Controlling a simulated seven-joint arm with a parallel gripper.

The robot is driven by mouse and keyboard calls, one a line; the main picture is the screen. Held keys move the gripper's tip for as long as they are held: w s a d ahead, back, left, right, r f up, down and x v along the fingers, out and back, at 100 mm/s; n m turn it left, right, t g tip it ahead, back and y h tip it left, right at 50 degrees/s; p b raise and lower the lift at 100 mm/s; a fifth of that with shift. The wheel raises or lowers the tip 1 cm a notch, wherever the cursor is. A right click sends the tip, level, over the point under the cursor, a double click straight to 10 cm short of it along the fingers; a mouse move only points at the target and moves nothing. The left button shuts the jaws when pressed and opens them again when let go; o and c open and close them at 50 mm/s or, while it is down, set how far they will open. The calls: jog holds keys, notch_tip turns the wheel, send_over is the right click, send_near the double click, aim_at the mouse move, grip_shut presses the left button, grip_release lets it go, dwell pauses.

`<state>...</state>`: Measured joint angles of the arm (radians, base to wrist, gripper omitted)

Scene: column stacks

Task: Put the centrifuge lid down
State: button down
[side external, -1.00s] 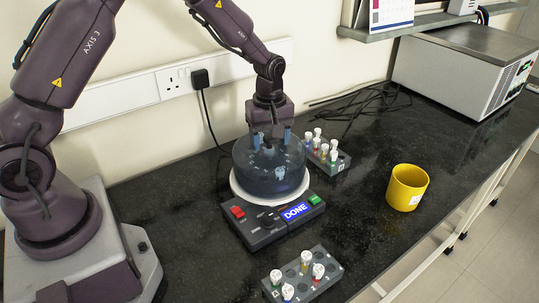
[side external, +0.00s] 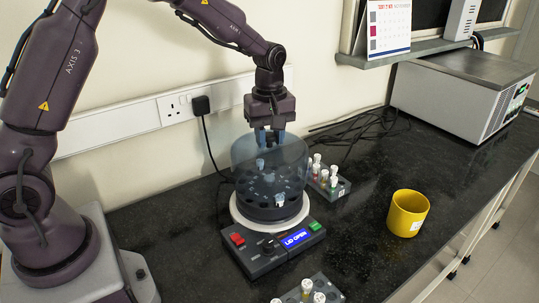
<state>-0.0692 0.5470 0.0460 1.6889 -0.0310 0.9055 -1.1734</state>
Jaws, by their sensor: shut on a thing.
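The centrifuge lid (side external: 245,154) is a clear bluish dome in the side view. My gripper (side external: 268,138) is shut on its top from above and holds it level, raised over the centrifuge (side external: 291,253). The dark rotor (side external: 254,196) shows below and through the lid, with a few white-capped tubes (side external: 280,199) in it. The centrifuge display (side external: 296,238) reads "LID OPEN". The exact grip on the lid's top is partly hidden by the fingers and the tinted wall.
A tube rack (side external: 342,187) stands close on the centrifuge's right, and another rack (side external: 322,285) is at the front. A yellow cup (side external: 407,213) stands farther right. Black cables (side external: 365,128) lie at the back. The black bench between cup and front rack is clear.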

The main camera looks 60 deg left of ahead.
jog(key=shift+r, duration=1.5)
jog(key=d+m, duration=0.1)
jog(key=d, duration=0.3)
jog(key=d+m, duration=0.1)
jog(key=d, duration=0.3)
jog(key=shift+s+d, duration=0.2)
jog(key=s+d+m, duration=0.1)
jog(key=s+d, duration=0.3)
jog(key=d, duration=0.6)
jog(key=w+d+f, duration=0.2)
jog(key=w+f, duration=0.4)
jog(key=f, duration=0.1)
jog(key=w+d+f+n, duration=0.1)
jog(key=w+d+f, duration=0.2)
jog(key=w+f, duration=0.4)
jog(key=shift+d, duration=0.3)
